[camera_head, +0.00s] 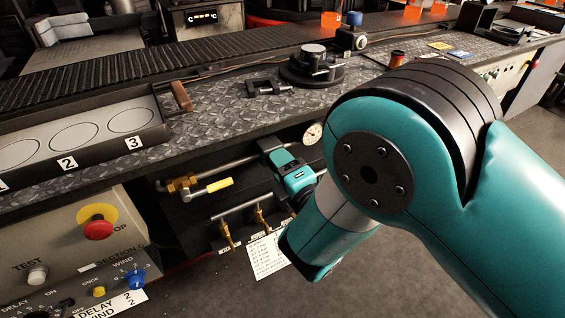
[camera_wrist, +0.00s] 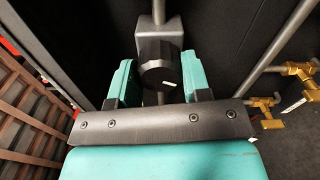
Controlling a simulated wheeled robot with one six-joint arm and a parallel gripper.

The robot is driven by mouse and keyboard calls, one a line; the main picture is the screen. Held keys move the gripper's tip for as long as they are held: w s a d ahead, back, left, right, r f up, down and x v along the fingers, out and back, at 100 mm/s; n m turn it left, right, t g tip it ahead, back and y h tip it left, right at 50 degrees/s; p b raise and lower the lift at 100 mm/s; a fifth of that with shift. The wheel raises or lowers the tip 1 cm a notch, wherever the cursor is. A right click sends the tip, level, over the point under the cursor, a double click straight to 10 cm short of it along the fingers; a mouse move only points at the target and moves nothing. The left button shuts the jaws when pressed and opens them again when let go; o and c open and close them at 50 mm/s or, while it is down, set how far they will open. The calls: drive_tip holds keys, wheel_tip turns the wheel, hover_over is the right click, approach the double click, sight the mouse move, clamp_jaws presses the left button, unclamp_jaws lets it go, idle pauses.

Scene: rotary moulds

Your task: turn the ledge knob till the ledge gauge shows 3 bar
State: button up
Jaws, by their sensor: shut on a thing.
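The ledge knob (camera_wrist: 158,68) is a black ribbed knob with a white pointer mark, seen in the wrist view on a grey block on a pipe. My gripper (camera_wrist: 156,88) has its teal fingers on either side of the knob, shut on it. In the head view my gripper (camera_head: 283,165) reaches under the ledge to the black valve body on the pipe, and hides the knob. The ledge gauge (camera_head: 312,133) is a small round white dial just right of the gripper; its needle is too small to read.
A brass valve with a yellow lever (camera_head: 220,185) lies left of my gripper. Below it are brass taps (camera_head: 262,214) on a pipe and a hanging paper sheet (camera_head: 268,258). A control box with a red stop button (camera_head: 98,229) stands at the lower left. The ledge (camera_head: 215,125) overhangs the pipes.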

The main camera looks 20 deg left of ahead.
drive_tip(key=shift+n+p, duration=0.4)
drive_tip(key=shift+n, duration=1.2)
drive_tip(key=o, duration=0.9)
